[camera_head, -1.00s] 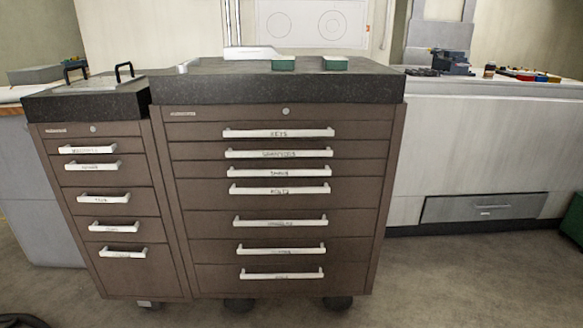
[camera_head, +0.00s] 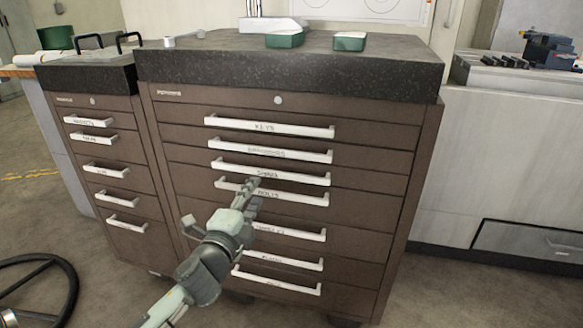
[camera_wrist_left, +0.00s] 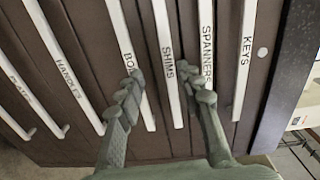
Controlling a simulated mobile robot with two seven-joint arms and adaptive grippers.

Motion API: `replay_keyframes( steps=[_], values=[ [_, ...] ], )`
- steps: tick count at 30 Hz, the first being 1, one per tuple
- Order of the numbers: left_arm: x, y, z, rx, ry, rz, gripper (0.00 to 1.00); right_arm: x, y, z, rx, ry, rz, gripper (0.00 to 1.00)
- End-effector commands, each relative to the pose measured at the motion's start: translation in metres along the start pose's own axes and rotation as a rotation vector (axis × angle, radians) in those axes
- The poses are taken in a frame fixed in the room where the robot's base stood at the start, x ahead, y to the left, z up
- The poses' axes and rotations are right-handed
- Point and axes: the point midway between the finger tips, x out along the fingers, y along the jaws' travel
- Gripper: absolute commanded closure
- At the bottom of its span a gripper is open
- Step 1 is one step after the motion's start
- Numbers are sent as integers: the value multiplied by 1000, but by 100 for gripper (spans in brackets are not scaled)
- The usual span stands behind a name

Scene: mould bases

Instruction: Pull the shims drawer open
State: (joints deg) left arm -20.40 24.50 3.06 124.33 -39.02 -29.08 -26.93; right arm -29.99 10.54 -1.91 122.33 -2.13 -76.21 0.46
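The shims drawer is closed in the brown cabinet; its white bar handle (camera_head: 295,177) is third from the top in the head view. In the left wrist view the handle labelled SHIMS (camera_wrist_left: 167,50) runs down the middle. My left gripper (camera_head: 253,187) is in front of the cabinet, its fingertips near the shims and bolts handles. In the wrist view the fingers of my left gripper (camera_wrist_left: 163,88) are apart, with the shims handle between them in the picture. I cannot tell whether they touch anything. My right gripper is not in view.
The keys handle (camera_head: 300,130) and spanners handle (camera_head: 300,155) are above, the bolts handle (camera_head: 310,198) just below. A narrower drawer cabinet (camera_head: 75,155) adjoins on the left. Green boxes (camera_head: 349,42) sit on the dark top. A black wheel-like ring (camera_head: 70,285) is at lower left.

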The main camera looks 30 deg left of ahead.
Motion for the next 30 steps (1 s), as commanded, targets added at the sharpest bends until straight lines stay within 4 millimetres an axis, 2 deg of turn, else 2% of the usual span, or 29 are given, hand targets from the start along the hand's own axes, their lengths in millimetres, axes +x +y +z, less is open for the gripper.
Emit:
replay_keyframes(
  steps=[7,15,19,24,30],
  values=[
    [13,-11,-4,38,18,-31,64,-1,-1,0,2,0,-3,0],
    [56,-13,-4,36,16,-30,64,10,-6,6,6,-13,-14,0],
    [71,-12,-4,35,16,-28,64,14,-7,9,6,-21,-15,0],
    [79,-11,-4,34,16,-26,64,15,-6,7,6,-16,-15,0],
    [79,-11,-4,34,16,-26,64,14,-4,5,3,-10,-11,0]
  ],
)
